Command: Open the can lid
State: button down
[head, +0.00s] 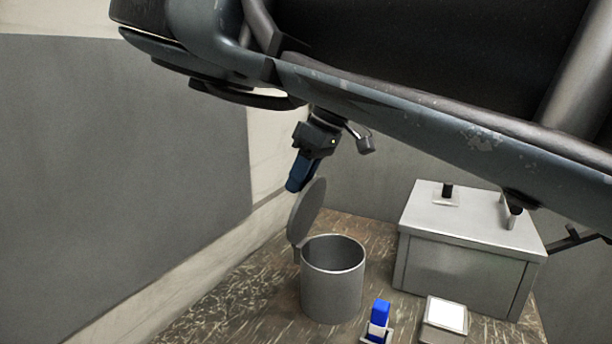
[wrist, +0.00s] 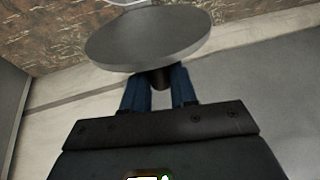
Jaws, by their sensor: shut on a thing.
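The grey metal can (head: 332,285) stands upright on the table, and its dark inside shows from above. Its round lid (head: 307,211) is swung up at the left side of the rim, standing steep and tilted. In the wrist view the lid's disc (wrist: 155,38) is ahead of my fingers, with a dark knob (wrist: 158,79) on it. My gripper (head: 294,185) has blue fingers at the upper left of the lid. In the wrist view my gripper (wrist: 159,88) is shut on the knob, with one finger on each side.
A grey metal box (head: 460,265) with black-knobbed parts on top stands right of the can. A blue object (head: 379,316) and a small white-topped block (head: 445,315) sit in front. A wall (head: 120,180) runs close along the left. Bare brown table (head: 235,310) shows left of the can.

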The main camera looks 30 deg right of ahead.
jog(key=shift+w+a, duration=0.7)
jog(key=shift+w, duration=0.25)
jog(key=c, duration=0.9)
grip_release()
jog(key=shift+b+v, duration=0.5)
jog(key=shift+v, duration=3.4)
